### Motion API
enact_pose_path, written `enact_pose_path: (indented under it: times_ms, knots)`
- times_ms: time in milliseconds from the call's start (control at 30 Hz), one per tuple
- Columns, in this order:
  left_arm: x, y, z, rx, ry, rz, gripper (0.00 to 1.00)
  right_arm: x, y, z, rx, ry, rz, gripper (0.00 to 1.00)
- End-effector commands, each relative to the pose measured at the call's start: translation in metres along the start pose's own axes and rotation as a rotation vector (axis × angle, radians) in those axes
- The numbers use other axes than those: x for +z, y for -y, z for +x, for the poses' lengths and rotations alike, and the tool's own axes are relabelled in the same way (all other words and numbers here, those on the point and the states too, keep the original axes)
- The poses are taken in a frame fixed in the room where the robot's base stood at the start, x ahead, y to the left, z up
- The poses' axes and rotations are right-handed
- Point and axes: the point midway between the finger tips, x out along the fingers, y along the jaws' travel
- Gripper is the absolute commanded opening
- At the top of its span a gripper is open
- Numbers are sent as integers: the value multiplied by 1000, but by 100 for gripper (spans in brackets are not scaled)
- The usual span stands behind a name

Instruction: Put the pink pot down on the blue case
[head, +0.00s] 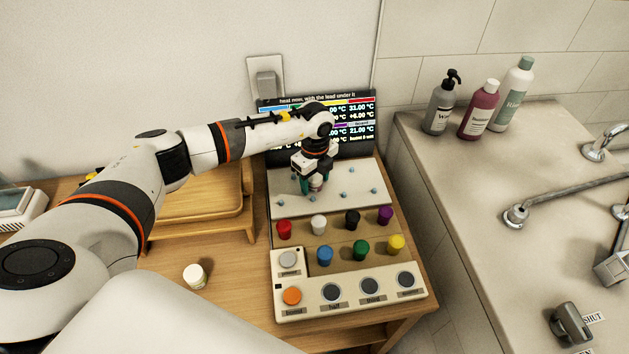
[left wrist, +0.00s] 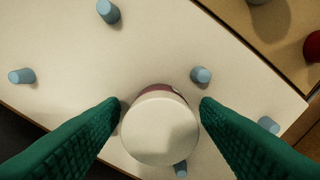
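A small round pot with a white lid (left wrist: 160,130) and a dark pink body sits between the green fingers of my left gripper (left wrist: 160,112). The fingers flank it closely on both sides and appear to hold it. In the head view my left gripper (head: 314,185) points down over the pale board (head: 345,205) with small blue pegs; the pot's pinkish side shows only slightly there. I cannot tell whether the pot touches the board. I see no clear blue case in either view. My right gripper is not in view.
Several coloured knobs, including a red one (head: 284,229), stand in front of the board. A button panel (head: 350,295) lies nearer. A dark screen (head: 360,135) is behind. A white-lidded jar (head: 195,275) and a wooden stand (head: 205,205) are left. Bottles (head: 478,112) stand right.

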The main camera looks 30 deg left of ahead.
Motion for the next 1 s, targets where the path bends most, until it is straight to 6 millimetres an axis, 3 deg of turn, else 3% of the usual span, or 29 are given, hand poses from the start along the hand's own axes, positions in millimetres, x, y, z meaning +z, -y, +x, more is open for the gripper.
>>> enact_pose_path:
  times_ms: [33,233,300,567,1000]
  knots:
    - [0,0,0,0,0,0,48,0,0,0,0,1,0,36]
    - [0,0,0,0,0,0,15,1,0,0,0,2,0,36]
    - [0,0,-1,0,0,0,12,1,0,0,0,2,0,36]
    - [0,-1,-8,2,0,0,11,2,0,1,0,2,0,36]
    - [0,-1,-87,3,0,2,11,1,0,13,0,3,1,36]
